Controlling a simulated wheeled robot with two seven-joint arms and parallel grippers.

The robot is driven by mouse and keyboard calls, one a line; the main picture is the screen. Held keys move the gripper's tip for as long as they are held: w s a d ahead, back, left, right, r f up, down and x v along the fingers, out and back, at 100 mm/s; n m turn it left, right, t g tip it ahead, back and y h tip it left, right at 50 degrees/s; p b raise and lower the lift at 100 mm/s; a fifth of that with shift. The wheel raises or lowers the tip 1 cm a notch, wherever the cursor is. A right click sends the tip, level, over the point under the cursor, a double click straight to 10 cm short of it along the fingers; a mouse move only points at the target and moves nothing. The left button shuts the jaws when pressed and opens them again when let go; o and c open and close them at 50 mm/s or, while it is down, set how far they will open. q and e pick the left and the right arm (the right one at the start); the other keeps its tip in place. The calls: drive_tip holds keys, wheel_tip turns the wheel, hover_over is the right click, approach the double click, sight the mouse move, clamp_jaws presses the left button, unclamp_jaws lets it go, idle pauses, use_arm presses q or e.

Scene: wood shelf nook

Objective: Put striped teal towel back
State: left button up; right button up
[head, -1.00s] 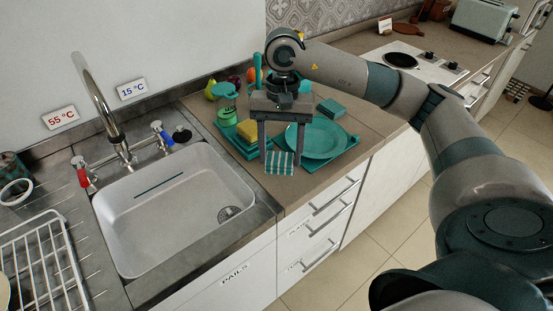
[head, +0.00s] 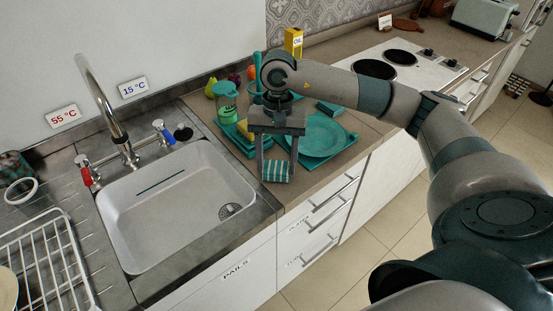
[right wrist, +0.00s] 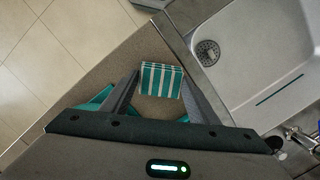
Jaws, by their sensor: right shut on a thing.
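The striped teal and white towel (head: 276,173) is a small folded block between the fingertips of my right gripper (head: 277,177). It is at the counter's front edge, just right of the sink. My right gripper points down and is shut on the towel. In the right wrist view the towel (right wrist: 161,79) sits between the two fingers (right wrist: 160,84), its stripes facing the camera. I cannot tell whether the towel touches the counter. My left gripper is not in view.
A green bottle (head: 226,105) and fruit stand behind. The sink (head: 180,200) is at left. A hob (head: 405,70) lies at right.

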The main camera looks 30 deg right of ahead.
drive_tip(key=shift+f, duration=0.3)
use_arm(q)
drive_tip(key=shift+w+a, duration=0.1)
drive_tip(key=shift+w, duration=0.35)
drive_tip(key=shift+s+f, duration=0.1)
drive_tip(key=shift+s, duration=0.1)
use_arm(e)
drive_tip(key=o, duration=0.8)
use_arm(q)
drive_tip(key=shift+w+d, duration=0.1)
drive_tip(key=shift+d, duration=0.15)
use_arm(e)
drive_tip(key=shift+o, duration=0.7)
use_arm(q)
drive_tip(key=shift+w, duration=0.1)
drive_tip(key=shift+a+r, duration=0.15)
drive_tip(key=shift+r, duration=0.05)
